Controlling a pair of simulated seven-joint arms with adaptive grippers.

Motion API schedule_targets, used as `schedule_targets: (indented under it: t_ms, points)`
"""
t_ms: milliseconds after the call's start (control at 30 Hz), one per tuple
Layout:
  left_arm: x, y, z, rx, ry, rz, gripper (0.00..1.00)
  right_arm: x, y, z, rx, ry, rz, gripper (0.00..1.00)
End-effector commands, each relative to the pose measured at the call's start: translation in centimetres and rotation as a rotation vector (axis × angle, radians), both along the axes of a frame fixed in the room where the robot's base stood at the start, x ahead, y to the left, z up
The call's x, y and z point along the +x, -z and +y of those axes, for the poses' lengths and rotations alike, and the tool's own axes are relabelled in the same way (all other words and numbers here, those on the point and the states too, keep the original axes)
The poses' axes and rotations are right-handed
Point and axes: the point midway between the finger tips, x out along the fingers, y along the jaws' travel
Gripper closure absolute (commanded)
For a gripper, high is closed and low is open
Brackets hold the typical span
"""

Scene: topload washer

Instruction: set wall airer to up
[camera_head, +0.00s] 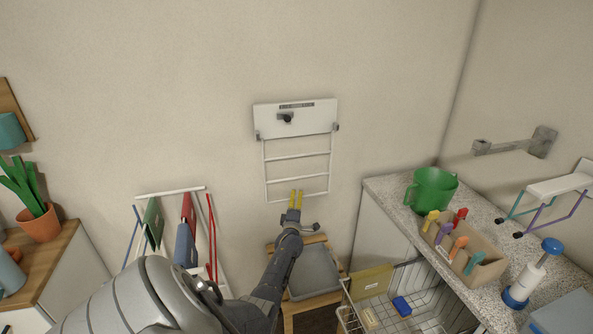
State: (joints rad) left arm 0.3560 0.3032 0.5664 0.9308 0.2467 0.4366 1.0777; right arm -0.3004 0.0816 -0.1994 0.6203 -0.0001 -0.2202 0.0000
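The wall airer is mounted on the back wall. Its white top panel (318,117) has a dark knob (286,117) on its front. Its white rack of thin bars (297,155) hangs down below the panel. My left gripper (296,194) reaches up from below, and its two yellow fingertips overlap the rack's lowest bar in the picture. The fingertips are close together with a narrow gap. I cannot tell whether they touch the bar. My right gripper is not in view.
A speckled counter at right holds a green mug (431,190), a cardboard box (462,251) of coloured pegs and a blue-and-white holder (527,280). A wire basket (394,300) stands below. A drying rack (170,192) with cloths is at left. The wall around the airer is clear.

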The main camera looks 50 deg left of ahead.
Motion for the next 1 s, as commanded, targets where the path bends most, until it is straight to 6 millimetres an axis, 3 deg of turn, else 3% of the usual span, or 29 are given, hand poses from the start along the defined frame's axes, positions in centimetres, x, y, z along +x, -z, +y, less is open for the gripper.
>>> schedule_targets:
  t_ms: [433, 733, 1000]
  points:
    - [0.22, -0.05, 0.26, 0.001, 0.0, 0.001, 0.66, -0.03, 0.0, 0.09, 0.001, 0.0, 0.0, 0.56]
    - [0.2, -0.05, 0.25, 0.001, 0.0, 0.001, 1.0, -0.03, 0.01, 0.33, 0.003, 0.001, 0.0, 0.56]
    - [0.22, -0.06, 0.24, 0.001, 0.0, 0.001, 1.0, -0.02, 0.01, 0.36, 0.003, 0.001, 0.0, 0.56]
